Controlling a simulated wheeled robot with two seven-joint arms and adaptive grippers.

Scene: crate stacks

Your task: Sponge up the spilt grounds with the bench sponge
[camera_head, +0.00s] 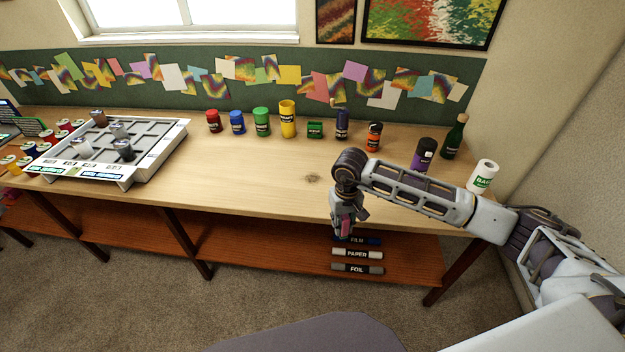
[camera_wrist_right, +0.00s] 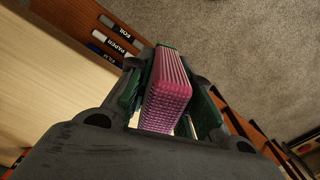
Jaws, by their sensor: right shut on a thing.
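A pink, ridged sponge (camera_wrist_right: 166,92) is held between the fingers of my right gripper (camera_wrist_right: 165,75) in the right wrist view. In the head view my right gripper (camera_head: 345,228) points down at the bench's front edge, above the lower shelf, and a bit of pink shows at it. The wooden bench top (camera_head: 255,175) is mostly bare. A small dark mark (camera_head: 312,178) lies on it near the middle; I cannot tell whether it is grounds or a knot in the wood. My left gripper is not in view.
A grey sectioned tray (camera_head: 163,150) with several small cups stands at the left. Jars, including a yellow one (camera_head: 287,120), line the back. A purple bottle (camera_head: 423,155), green bottle (camera_head: 455,138) and white roll (camera_head: 482,177) stand at the right. Labelled boxes (camera_head: 357,254) lie on the lower shelf.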

